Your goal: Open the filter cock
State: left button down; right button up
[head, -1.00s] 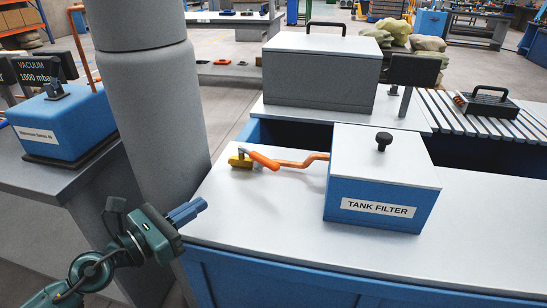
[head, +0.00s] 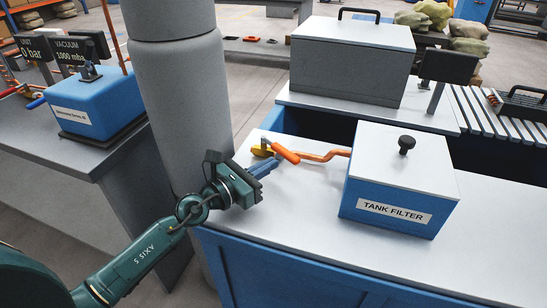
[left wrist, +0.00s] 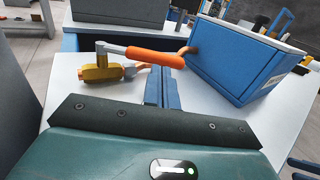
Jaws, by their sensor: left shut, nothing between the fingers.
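The filter cock is a yellow valve body (head: 263,151) with an orange-sleeved lever handle (head: 285,153), on the white bench top left of the blue tank filter box (head: 395,208). In the left wrist view the handle (left wrist: 155,58) points right, toward the box, and the valve body (left wrist: 100,70) sits at its left end. A copper-orange pipe (head: 325,156) links valve and box. My left gripper (head: 267,165) is shut and empty, just in front of the handle. In the left wrist view its blue fingers (left wrist: 164,85) reach up close to the handle; contact is unclear. My right gripper is not seen.
A thick grey column (head: 180,90) stands left of the bench, close to my left arm. A blue vacuum unit (head: 95,105) is on a grey table at left. A large grey lidded box (head: 345,75) stands behind. The bench front right is clear.

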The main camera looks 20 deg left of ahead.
aim_at(279, 149)
pick_arm(q)
jog(key=shift+x, duration=1.15)
